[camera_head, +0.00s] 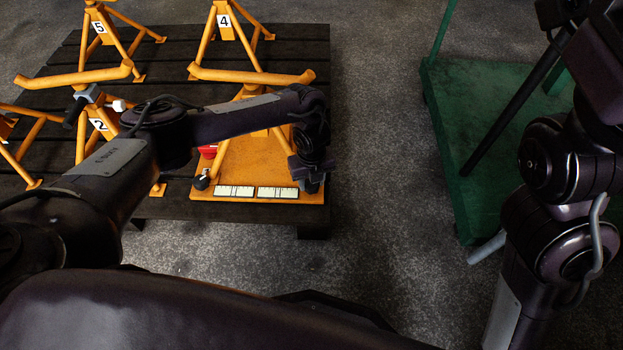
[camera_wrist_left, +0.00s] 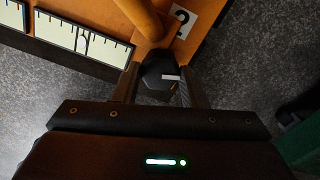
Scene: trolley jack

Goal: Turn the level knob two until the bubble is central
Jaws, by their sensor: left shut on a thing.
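My left gripper (camera_head: 311,180) is at the right front corner of an orange plate (camera_head: 240,165). In the left wrist view its fingers (camera_wrist_left: 163,88) are closed on both sides of a dark knob (camera_wrist_left: 158,72) with a pale mark on top. A label reading 2 (camera_wrist_left: 183,22) is beside this knob. A pale level vial with black graduations (camera_wrist_left: 82,40) is to its left, and a small bubble outline shows near the vial's middle. In the head view this right vial (camera_head: 277,193) is next to a left vial (camera_head: 235,191). My right gripper is out of view.
Another black knob (camera_head: 201,181) and a red part (camera_head: 208,151) are at the plate's left side. Orange numbered stands (camera_head: 225,20) occupy the dark slatted pallet (camera_head: 290,45). A green trolley (camera_head: 460,100) stands at the right. Bare floor (camera_head: 385,160) separates it from the pallet.

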